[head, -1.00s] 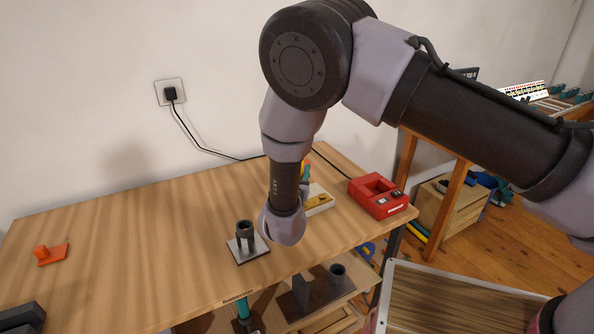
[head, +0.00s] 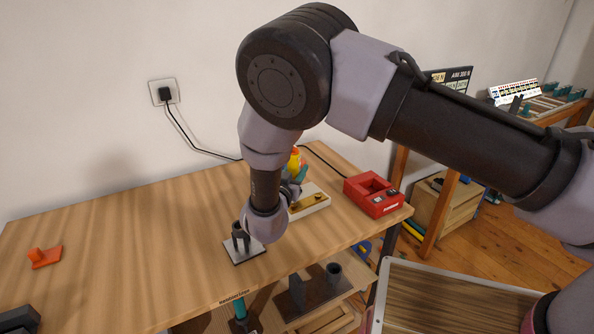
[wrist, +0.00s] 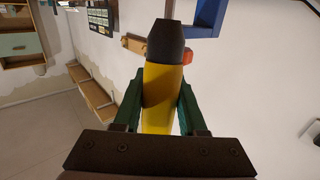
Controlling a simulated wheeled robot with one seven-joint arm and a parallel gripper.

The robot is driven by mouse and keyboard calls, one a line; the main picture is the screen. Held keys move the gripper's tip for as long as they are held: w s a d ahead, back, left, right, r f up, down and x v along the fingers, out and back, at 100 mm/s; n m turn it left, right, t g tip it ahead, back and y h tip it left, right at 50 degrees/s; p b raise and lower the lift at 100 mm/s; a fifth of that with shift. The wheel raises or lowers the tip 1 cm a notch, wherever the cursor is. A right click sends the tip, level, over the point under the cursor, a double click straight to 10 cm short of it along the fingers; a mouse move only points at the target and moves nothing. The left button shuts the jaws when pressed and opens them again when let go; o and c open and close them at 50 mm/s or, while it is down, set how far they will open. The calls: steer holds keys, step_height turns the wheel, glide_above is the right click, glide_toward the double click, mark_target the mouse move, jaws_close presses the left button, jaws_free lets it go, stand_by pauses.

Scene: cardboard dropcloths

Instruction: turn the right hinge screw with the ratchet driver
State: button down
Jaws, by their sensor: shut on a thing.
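My gripper (wrist: 160,88) has green fingers shut on the yellow handle of the ratchet driver (wrist: 162,105), which has a dark end pointing up in the wrist view. In the head view the driver (head: 294,158) shows as a small yellow-orange piece behind my wrist, with teal finger parts beside it. Its bit is not clear in either view. A pale board with a brass-coloured hinge piece (head: 312,200) lies on the bench just right of my wrist. My arm hides its left part, and single screws are too small to make out.
A grey plate with a dark upright holder (head: 245,252) stands in front of my wrist. A red box (head: 373,195) sits at the bench's right end. An orange piece (head: 44,257) lies far left. The left middle of the bench (head: 130,240) is clear.

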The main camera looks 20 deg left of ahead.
steer(key=n+y, duration=0.2)
steer(key=y, duration=0.1)
steer(key=n+g+y, duration=0.1)
steer(key=n+y, duration=0.1)
steer(key=y, duration=0.1)
steer(key=shift+s+a+f, duration=0.1)
steer(key=shift+s+a, duration=0.05)
steer(key=n+g+y, duration=0.1)
steer(key=y, duration=0.1)
steer(key=n+g+y, duration=0.3)
steer(key=y, duration=0.1)
steer(key=shift+a+n, duration=0.3)
steer(key=shift+n, duration=0.1)
steer(key=shift+s+a+n+g+y, duration=0.2)
steer(key=shift+a+n+g+y, duration=0.1)
steer(key=shift+n+g+y, duration=0.55)
steer(key=shift+s+f, duration=0.1)
steer(key=shift+m+h, duration=0.25)
